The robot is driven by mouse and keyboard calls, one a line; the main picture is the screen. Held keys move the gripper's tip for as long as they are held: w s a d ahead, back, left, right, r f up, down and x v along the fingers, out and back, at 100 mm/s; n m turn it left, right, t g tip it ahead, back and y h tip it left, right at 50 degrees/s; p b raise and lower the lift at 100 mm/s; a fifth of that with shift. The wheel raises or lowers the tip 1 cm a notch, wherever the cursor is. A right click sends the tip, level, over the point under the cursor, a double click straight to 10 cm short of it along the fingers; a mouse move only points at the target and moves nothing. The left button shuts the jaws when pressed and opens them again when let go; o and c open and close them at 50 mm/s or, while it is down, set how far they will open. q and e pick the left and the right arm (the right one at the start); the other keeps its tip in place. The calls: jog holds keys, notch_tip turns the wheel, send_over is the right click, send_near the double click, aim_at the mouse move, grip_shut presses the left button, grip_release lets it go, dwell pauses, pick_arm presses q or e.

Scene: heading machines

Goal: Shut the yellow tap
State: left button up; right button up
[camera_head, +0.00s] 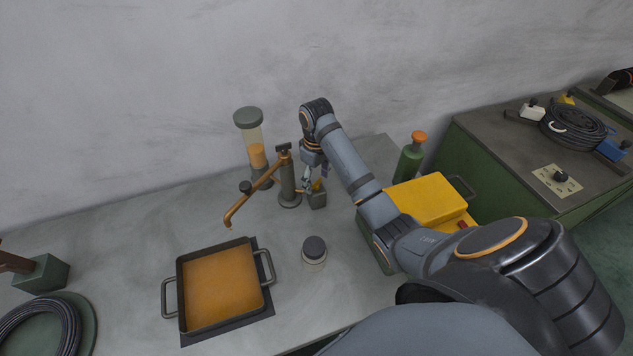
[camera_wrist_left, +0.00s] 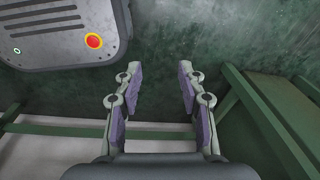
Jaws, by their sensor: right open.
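A tap assembly stands on the worktop at the back, with a grey column (camera_head: 288,183) and a copper spout (camera_head: 246,203) reaching left and down. My left gripper (camera_wrist_left: 158,90) is open and empty in the left wrist view, away from the worktop.
A lidded jar (camera_head: 314,250), a tall dispenser (camera_head: 249,125), a green bottle (camera_head: 410,157) and a yellow box (camera_head: 430,197) stand nearby. The left wrist view shows a red button (camera_wrist_left: 94,41) and green frame bars.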

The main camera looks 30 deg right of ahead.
jog(key=shift+c, duration=1.4)
jog(key=c, duration=0.9)
jog(key=shift+o, duration=0.2)
jog(key=m+p, duration=0.2)
jog(key=p, duration=0.2)
jog(key=m+p, duration=0.2)
jog(key=p, duration=0.2)
jog(key=shift+s+r, duration=0.1)
jog(key=shift+r, duration=0.25)
pick_arm(q)
notch_tip(320, 180, up, 10)
jog(key=p, duration=0.2)
jog(key=shift+w+r, duration=0.2)
jog(key=shift+w, duration=0.1)
pick_arm(e)
jog(key=shift+f+m, duration=0.25)
jog(key=shift+m, duration=0.85)
jog(key=o, duration=1.1)
jog(key=shift+o, duration=0.2)
pick_arm(q)
jog(key=shift+a, duration=0.1)
